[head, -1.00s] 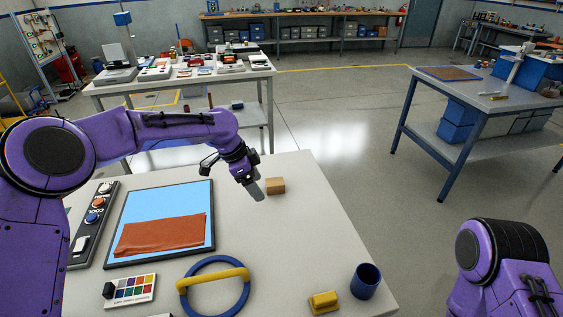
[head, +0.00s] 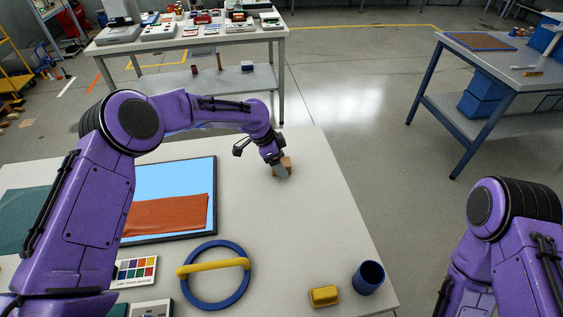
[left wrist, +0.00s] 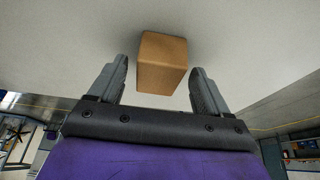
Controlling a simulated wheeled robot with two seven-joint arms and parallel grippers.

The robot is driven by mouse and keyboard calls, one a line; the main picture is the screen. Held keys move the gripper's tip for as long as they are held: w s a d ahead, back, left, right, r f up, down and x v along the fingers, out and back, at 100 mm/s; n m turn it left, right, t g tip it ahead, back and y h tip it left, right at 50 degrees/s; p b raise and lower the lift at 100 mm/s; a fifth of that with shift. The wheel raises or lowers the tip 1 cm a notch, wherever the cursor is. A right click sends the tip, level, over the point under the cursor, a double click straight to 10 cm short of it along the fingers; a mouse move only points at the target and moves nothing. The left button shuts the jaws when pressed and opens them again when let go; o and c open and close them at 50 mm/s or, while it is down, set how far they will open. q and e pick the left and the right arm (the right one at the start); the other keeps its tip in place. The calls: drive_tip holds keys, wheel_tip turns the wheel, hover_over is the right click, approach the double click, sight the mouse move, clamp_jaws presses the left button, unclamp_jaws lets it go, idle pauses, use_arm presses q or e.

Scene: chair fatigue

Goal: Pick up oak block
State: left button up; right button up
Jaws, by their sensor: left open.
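The oak block (head: 287,163) is a small tan-brown block on the white table near its far right edge. My left gripper (head: 283,172) is at the block in the head view and hides part of it. In the left wrist view the oak block (left wrist: 162,63) stands between and slightly beyond the two fingertips of the left gripper (left wrist: 160,75). The fingers are apart, with a visible gap on each side of the block. My right arm shows at the lower right of the head view, but its gripper is out of sight.
On the table (head: 320,220) are a blue ring with a yellow bar (head: 213,262), a yellow block (head: 324,296), a dark blue cup (head: 368,278), and a framed blue panel with an orange cloth (head: 168,216). The table around the oak block is clear.

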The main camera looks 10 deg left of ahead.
use_arm(q)
drive_tip(key=shift+d+f, duration=0.25)
drive_tip(key=shift+f, duration=0.2)
drive_tip(key=c, duration=1.1)
drive_tip(key=shift+o, duration=0.2)
